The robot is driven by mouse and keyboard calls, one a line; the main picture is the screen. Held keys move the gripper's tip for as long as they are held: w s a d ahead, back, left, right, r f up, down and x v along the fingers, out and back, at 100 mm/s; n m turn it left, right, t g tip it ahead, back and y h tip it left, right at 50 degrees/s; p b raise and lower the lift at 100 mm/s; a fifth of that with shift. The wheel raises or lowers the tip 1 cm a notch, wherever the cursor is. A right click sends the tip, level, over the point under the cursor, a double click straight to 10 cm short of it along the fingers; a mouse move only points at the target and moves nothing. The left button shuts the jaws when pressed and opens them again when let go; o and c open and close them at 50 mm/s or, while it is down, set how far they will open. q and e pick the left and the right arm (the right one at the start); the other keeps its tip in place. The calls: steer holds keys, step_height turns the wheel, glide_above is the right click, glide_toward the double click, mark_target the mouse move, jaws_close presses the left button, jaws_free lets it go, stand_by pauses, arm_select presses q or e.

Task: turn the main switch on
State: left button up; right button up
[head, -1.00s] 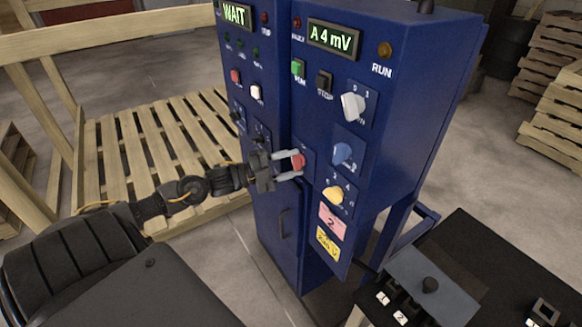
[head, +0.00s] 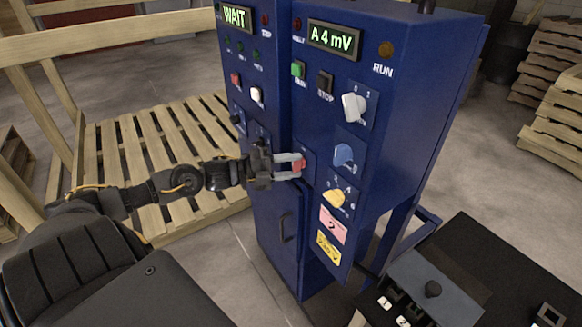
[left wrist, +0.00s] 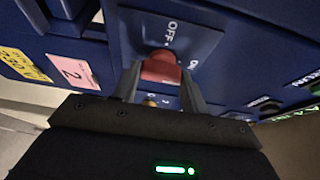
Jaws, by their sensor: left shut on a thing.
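The main switch, a red knob (head: 299,166), sits on the front of the blue cabinet (head: 270,210). In the left wrist view the red knob (left wrist: 160,66) is on a blue plate (left wrist: 185,38) marked OFF and, it seems, ON, partly hidden by a finger. My left gripper (head: 291,166) reaches in from the left and is shut on the red knob, one finger on each side; its fingers also show in the left wrist view (left wrist: 158,82). The knob's exact pointing is hard to read. My right gripper is not in view.
A white knob (head: 354,106), a blue knob (head: 343,155) and a yellow knob (head: 334,198) sit close to the right of the red one. The displays read WAIT (head: 235,17) and A 4 mV (head: 333,38). A wooden pallet (head: 150,150) lies at left.

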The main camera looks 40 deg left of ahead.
arm_select(q)
steer(key=shift+f, duration=0.1)
steer(key=o, duration=1)
steer(key=shift+s+a, duration=0.35)
steer(key=shift+s, duration=0.1)
steer(key=v, duration=0.9)
steer(key=shift+s+a, duration=0.2)
steer(key=shift+s, duration=0.1)
